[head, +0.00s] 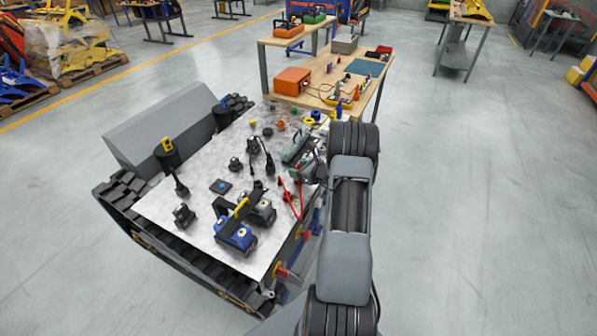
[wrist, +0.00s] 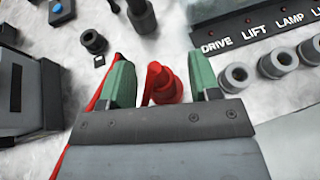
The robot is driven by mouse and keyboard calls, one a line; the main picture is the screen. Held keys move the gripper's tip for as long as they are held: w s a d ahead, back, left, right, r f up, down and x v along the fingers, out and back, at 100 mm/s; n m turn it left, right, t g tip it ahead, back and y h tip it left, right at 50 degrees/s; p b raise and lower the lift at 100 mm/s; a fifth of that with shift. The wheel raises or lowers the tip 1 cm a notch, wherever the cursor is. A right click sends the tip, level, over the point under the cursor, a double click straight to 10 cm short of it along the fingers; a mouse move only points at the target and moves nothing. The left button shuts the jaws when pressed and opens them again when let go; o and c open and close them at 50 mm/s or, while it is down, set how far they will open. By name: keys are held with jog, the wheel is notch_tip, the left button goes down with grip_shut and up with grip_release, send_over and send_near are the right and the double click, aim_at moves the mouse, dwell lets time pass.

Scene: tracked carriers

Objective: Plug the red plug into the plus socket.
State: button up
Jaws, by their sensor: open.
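The red plug (wrist: 166,84) stands between the two green fingers of my gripper (wrist: 160,58) in the wrist view. The fingers are open, with a gap visible on each side of the plug. The gripper body hides the plug's lower part. A red cable (wrist: 92,100) runs behind the left finger. In the head view, red leads (head: 297,200) lie near the right edge of the white deck, by my arm. Grey round sockets (wrist: 238,76) line the right of the wrist view. I cannot tell which one is the plus socket.
A panel labelled DRIVE, LIFT, LAMP (wrist: 262,28) sits behind the sockets. A dark case (wrist: 28,95) stands left of the gripper, and black cylinders (wrist: 142,16) stand beyond it. The tracked carrier's deck (head: 165,212) holds several black fittings and a blue unit (head: 235,235).

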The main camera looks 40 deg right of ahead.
aim_at(299, 164)
jog(key=c, duration=1)
jog(key=shift+w+r, duration=0.1)
jog(key=shift+r, duration=0.4)
notch_tip(299, 164, up, 2)
jog(key=shift+r+b, duration=0.1)
jog(key=shift+b, duration=0.55)
jog(key=s+d+r, duration=0.2)
jog(key=s+r, duration=0.1)
jog(key=s, duration=0.1)
jog(key=s+d+r+b, duration=0.1)
jog(key=s+d+r, duration=0.2)
jog(key=s, duration=0.1)
jog(key=s+d+r, duration=0.2)
jog(key=s+r, duration=0.1)
jog(key=shift+s+d+r+b, duration=0.3)
jog(key=shift+s+r+b, duration=0.05)
jog(key=shift+s+r, duration=0.05)
